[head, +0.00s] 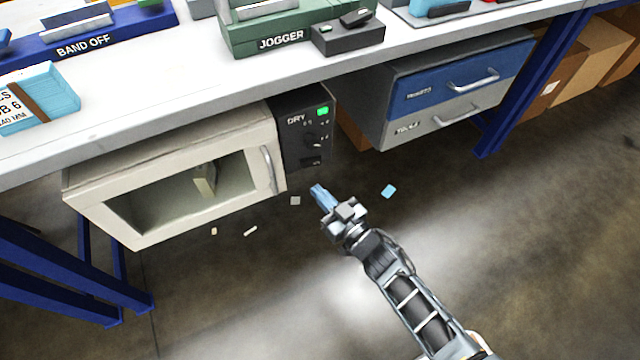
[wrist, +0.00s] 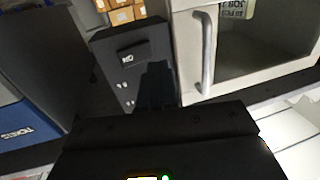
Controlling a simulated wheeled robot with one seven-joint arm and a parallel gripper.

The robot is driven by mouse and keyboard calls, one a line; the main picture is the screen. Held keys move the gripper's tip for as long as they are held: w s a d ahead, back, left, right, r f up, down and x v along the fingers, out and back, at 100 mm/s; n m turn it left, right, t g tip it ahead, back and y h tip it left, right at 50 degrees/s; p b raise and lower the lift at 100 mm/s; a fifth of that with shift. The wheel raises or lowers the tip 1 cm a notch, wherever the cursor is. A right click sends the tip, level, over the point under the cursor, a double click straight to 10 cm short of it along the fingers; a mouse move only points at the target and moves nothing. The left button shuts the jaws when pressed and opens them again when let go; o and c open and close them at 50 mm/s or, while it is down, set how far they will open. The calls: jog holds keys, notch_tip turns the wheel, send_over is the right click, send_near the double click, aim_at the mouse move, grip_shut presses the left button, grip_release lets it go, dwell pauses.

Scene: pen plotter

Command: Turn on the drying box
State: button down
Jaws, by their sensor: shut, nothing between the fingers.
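The drying box (head: 150,160) is a cream box under the bench, with a windowed door that looks shut and an upright handle (head: 267,168). Its black control panel (head: 303,128), marked DRY, is at the right end. The panel has a bright green patch (head: 322,111) near its top, small dark controls below and a dark slot-like part low down. My gripper (head: 317,190) is shut and empty, in front of and below the panel. In the wrist view, my dark fingers (wrist: 157,80) overlap the panel (wrist: 112,55), beside the door handle (wrist: 208,50); contact cannot be told.
A blue and grey drawer unit (head: 455,85) hangs under the bench right of the panel. The bench top (head: 150,85) overhangs above. Blue bench legs (head: 535,80) stand at both sides. Small scraps (head: 389,191) lie on the otherwise clear floor. Cardboard boxes (head: 600,55) stand at far right.

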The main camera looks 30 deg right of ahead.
jog(key=s+a, duration=0.1)
jog(key=s, duration=0.6)
jog(key=shift+s+a, duration=0.2)
jog(key=shift+a, duration=0.1)
